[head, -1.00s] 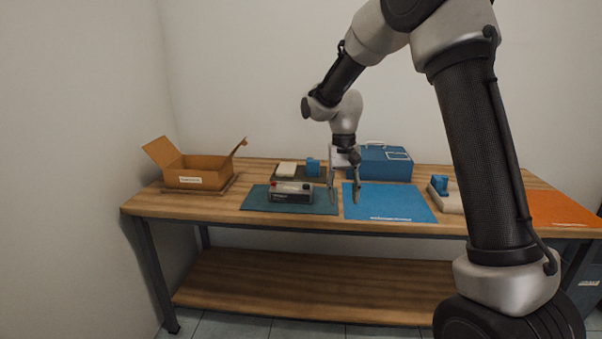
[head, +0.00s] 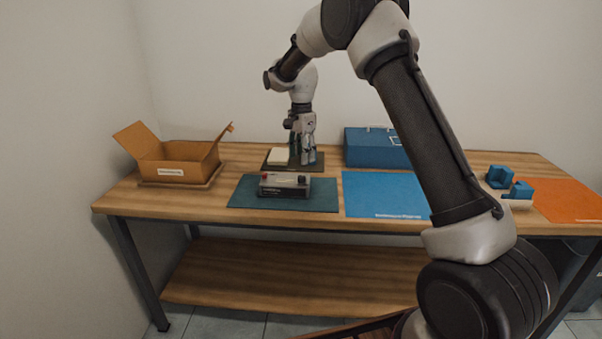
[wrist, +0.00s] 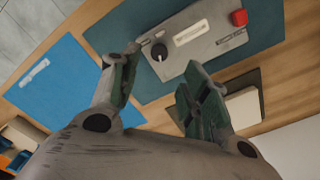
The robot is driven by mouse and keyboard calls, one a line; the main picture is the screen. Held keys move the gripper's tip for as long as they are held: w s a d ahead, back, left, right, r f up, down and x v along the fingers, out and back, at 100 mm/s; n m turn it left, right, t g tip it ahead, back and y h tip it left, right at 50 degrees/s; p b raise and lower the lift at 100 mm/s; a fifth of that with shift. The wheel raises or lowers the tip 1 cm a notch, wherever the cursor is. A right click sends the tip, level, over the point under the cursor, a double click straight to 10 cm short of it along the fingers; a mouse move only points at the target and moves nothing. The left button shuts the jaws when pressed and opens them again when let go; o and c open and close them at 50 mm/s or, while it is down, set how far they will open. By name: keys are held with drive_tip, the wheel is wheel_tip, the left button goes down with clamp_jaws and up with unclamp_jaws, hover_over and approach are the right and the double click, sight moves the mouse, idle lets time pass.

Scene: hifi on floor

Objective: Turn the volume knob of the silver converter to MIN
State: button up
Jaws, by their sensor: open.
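The silver converter (head: 284,190) is a grey box on the dark teal mat, with a red button at its left end and a dark knob at its right end. In the wrist view, the converter (wrist: 207,48) lies past my fingertips, with the black volume knob (wrist: 159,51) showing between them and a pale mark on it. The scale lettering is too small to read. My gripper (wrist: 163,70) is open and empty, apart from the knob. In the head view, my gripper (head: 303,158) points down, behind and right of the converter.
A cardboard box (head: 172,172) stands left. A dark tray (head: 280,166) with a cream block lies behind the converter. A blue case (head: 366,148) stands at the back. A blue mat (head: 384,192) is clear; blue blocks and an orange mat (head: 562,198) are at the right.

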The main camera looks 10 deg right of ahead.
sight(302, 176)
wheel_tip(302, 176, down, 8)
drive_tip(key=shift+r, duration=0.1)
idle(0.4)
clamp_jaws()
